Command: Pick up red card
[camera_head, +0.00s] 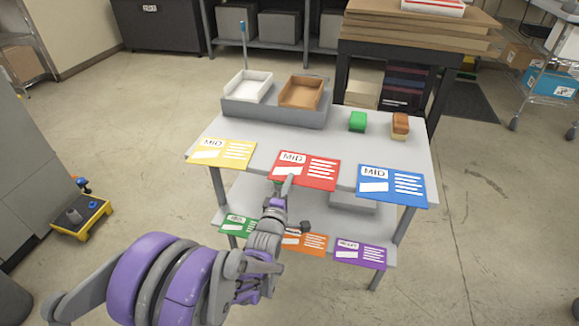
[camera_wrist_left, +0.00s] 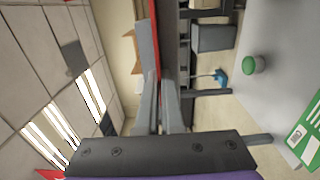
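The red card (camera_head: 310,172), marked MID, lies at the middle of the table's front edge, between the yellow card (camera_head: 222,153) and the blue card (camera_head: 391,186). It overhangs the front edge. My left gripper (camera_head: 284,186) is at its near edge, left of its middle. In the left wrist view the red card (camera_wrist_left: 155,38) shows edge-on as a thin red strip between the fingers (camera_wrist_left: 160,85). The fingers look apart, one on each side of the card; whether either touches it is unclear. My right gripper is not in view.
Green (camera_head: 238,225), orange (camera_head: 306,243) and purple (camera_head: 360,254) cards line the lower shelf.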

